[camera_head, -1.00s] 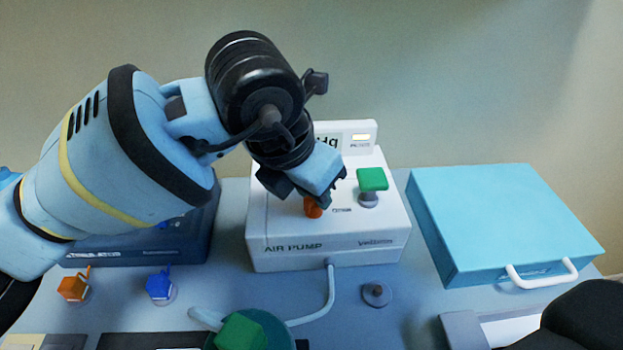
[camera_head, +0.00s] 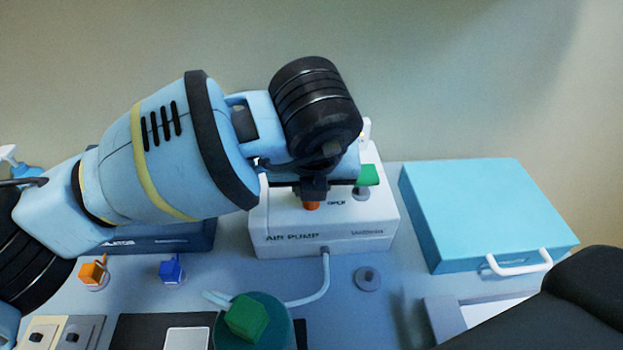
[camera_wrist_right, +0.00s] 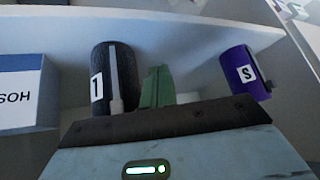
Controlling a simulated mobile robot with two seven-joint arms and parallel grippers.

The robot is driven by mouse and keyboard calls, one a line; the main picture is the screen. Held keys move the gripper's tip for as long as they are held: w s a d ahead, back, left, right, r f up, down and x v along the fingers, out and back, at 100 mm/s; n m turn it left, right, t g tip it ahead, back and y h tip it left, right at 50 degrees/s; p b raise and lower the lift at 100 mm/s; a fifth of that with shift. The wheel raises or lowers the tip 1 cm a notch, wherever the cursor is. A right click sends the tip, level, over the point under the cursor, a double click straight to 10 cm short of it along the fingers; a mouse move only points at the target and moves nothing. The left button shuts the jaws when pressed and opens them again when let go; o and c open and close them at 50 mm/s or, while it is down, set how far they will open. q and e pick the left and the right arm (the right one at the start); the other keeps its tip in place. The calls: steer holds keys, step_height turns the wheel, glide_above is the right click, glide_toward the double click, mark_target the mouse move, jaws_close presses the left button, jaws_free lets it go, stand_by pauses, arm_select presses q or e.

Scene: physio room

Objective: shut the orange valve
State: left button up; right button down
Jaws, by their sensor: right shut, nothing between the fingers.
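An orange knob (camera_head: 311,205) shows on the front top of the white air pump (camera_head: 325,243), mostly hidden by my left gripper. A second orange valve (camera_head: 93,272) stands on the table at the left, its small handle up. My left gripper (camera_head: 313,190) points down at the pump's orange knob; whether it touches, or how its jaws stand, I cannot tell. In the right wrist view my right gripper (camera_wrist_right: 157,88) is shut and empty, facing a shelf away from the valves.
A blue valve (camera_head: 171,268) stands right of the left orange one. A light-blue case (camera_head: 485,205) fills the right. Rolls (camera_wrist_right: 115,75) and (camera_wrist_right: 240,72) are on the shelf.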

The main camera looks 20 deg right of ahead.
arm_select(q)
steer(key=shift+n, duration=0.3)
steer(key=o, duration=0.7)
steer(key=shift+c, duration=0.2)
steer(key=d+v, duration=0.1)
steer(key=v, duration=0.6)
steer(key=shift+a+r, duration=0.45)
steer(key=shift+s+f, duration=0.1)
steer(key=shift+s, duration=0.15)
